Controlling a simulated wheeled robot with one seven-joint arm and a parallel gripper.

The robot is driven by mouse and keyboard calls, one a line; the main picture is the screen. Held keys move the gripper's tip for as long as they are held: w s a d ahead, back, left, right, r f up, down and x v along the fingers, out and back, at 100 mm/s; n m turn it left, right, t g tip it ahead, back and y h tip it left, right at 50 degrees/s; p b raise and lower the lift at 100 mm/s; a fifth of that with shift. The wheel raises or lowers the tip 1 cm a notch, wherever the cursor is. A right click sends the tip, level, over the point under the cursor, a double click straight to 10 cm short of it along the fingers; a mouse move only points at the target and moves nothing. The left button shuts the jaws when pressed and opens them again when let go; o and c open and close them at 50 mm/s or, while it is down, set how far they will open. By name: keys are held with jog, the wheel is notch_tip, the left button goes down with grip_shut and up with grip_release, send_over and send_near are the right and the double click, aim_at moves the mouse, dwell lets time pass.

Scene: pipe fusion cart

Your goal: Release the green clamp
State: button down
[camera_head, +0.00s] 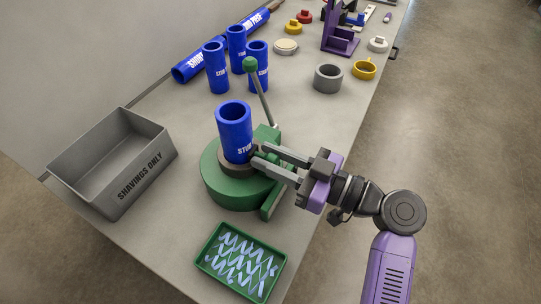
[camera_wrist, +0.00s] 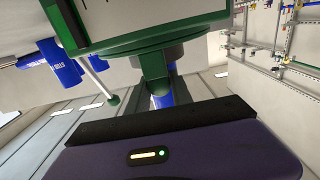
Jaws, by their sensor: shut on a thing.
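The green clamp (camera_head: 228,187) stands on the bench with a round base and a dark grey ring. A blue pipe (camera_head: 234,125) stands upright in it. Its lever (camera_head: 262,98), topped by a green knob, leans up behind the pipe to the right. The lever also shows at the left in the wrist view (camera_wrist: 97,77). My gripper (camera_head: 257,156) reaches in from the right, its fingertips low beside the pipe. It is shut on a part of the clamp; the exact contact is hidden. The clamp's green underside fills the upper wrist view (camera_wrist: 150,40).
A grey shavings box (camera_head: 117,160) stands left of the clamp. A green tray (camera_head: 240,262) of pale blue shavings lies in front. Several blue pipes (camera_head: 217,68) stand or lie behind. A grey ring (camera_head: 328,78) and yellow cup (camera_head: 364,69) sit at the right bench edge.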

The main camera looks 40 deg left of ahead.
jog(key=shift+w+d+f+b, duration=0.2)
jog(key=shift+d+b, duration=0.35)
jog(key=shift+b, duration=0.05)
jog(key=shift+w+d+r+b, duration=0.15)
jog(key=shift+d+b, duration=0.25)
jog(key=shift+d, duration=0.3)
jog(key=c, duration=1.1)
grip_release()
jog(key=shift+b+v, duration=0.85)
jog(key=shift+v, duration=3.15)
